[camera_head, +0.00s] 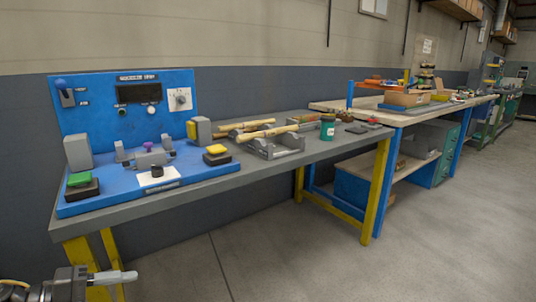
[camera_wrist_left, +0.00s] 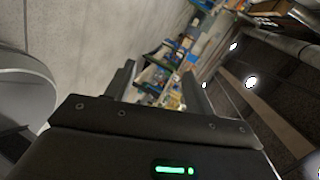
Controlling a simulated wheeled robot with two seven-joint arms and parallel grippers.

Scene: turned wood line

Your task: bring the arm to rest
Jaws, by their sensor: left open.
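My left gripper (camera_head: 112,278) shows at the bottom left of the head view, in front of and below the near edge of the grey workbench (camera_head: 240,172). It also shows in the left wrist view (camera_wrist_left: 160,82), where its two dark fingers stand apart with nothing between them. It touches nothing that I can see. My right gripper is in neither view.
A blue test station (camera_head: 100,200) with a panel, clamps and buttons stands on the bench. Turned wooden pieces lie in a grey cradle (camera_head: 285,148) beside a green jar (camera_head: 327,128). A yellow bench leg (camera_head: 112,262) stands close behind my gripper. The floor (camera_head: 280,250) to the right is clear.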

